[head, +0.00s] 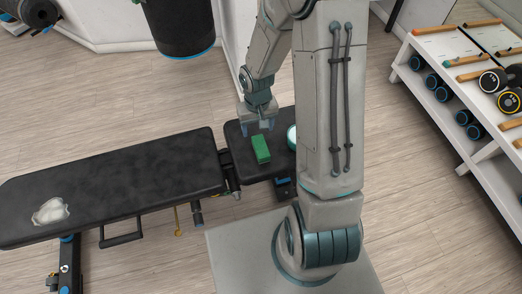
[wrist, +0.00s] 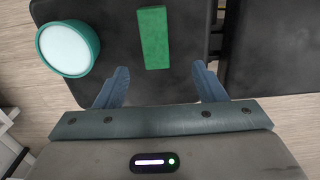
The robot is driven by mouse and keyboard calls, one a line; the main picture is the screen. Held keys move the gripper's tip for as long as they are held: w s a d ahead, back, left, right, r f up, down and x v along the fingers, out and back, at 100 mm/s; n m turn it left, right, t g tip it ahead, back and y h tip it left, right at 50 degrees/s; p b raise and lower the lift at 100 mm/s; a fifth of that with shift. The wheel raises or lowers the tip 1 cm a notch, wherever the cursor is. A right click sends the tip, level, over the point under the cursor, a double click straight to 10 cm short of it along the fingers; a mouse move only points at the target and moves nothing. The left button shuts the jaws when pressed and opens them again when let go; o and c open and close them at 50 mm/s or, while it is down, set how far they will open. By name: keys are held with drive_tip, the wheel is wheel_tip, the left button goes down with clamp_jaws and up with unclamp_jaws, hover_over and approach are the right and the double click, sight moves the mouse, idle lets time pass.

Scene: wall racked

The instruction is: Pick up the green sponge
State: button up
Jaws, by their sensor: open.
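The green sponge (head: 261,149) is a small upright-looking block on the seat pad of the black bench in the head view. In the wrist view the sponge (wrist: 154,38) lies beyond my fingertips, roughly centred between them. My gripper (head: 259,125) is open and empty, just behind the sponge in the head view. In the wrist view its two blue-grey fingers (wrist: 158,78) are spread apart, with bare black pad between them. No contact with the sponge shows.
A round teal container with a pale top (wrist: 68,48) stands left of the sponge in the wrist view. The long bench pad (head: 120,185) holds a crumpled white cloth (head: 50,211). A white rack (head: 470,90) with dumbbells stands at the right. A black punching bag (head: 183,25) hangs behind.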

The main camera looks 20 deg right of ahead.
sight(261, 146)
wheel_tip(261, 146, down, 6)
drive_tip(key=shift+r+b, duration=0.1)
drive_tip(key=shift+b, duration=0.55)
drive_tip(key=f, duration=0.1)
drive_tip(key=f+b, duration=0.1)
drive_tip(key=f, duration=0.1)
drive_tip(key=f+b, duration=0.1)
drive_tip(key=f, duration=0.1)
drive_tip(key=shift+s+d+f, duration=0.1)
drive_tip(key=shift+s+d, duration=0.25)
drive_tip(key=shift+s, duration=0.05)
drive_tip(key=shift+c, duration=0.3)
drive_tip(key=c, duration=1)
